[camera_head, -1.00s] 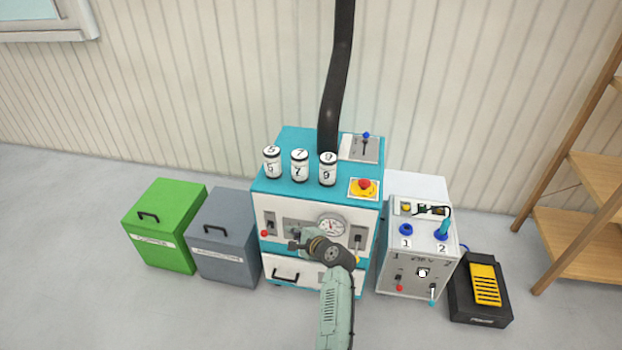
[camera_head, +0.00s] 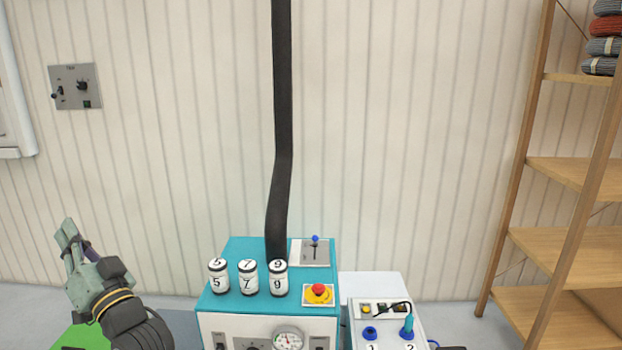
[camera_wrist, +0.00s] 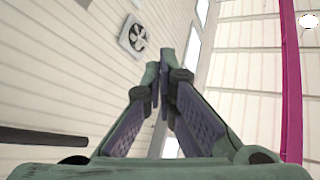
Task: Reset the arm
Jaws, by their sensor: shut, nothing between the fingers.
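My gripper (camera_head: 68,236) is raised at the lower left of the head view, pointing up, with its fingers together and nothing between them. Its green-grey fingers with dark pads also show in the wrist view (camera_wrist: 165,75), meeting near the tips.
Three numbered jars (camera_head: 248,278) and a red stop button (camera_head: 319,291) are on the teal machine. A black hose (camera_head: 281,130) rises from it. A white unit (camera_head: 372,287) stands to its right. A wooden shelf (camera_head: 568,170) is at right, a wall switch panel (camera_head: 76,87) upper left. A green bin (camera_head: 80,337) shows below my arm.

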